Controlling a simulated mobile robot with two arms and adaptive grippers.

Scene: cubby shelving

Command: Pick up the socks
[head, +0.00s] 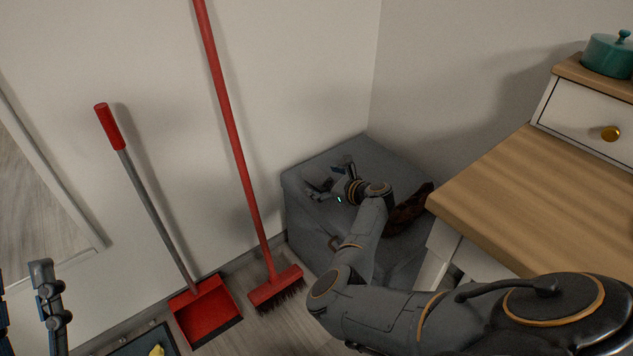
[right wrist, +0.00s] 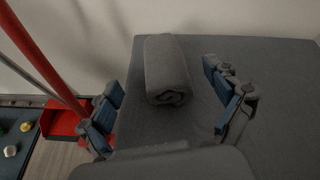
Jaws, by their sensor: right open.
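A rolled grey bundle, which looks like the socks (right wrist: 167,75), lies on top of a grey block-shaped piece (right wrist: 268,75) in the right wrist view. My right gripper (head: 332,179) is over the top of this grey piece (head: 310,225) in the head view. Its fingers are open, one on each side of the bundle in the right wrist view, with a gap to both. I cannot make out the bundle in the head view. Part of my left gripper (head: 48,300) shows at the left edge, too cut off to tell its state.
A red broom (head: 235,150) and a red dustpan (head: 205,312) lean by the wall, left of the grey piece. A wooden-topped cabinet (head: 540,200) stands close on the right, with a teal pot (head: 608,56) on it. A dark brown object (head: 408,210) sits beside my right forearm.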

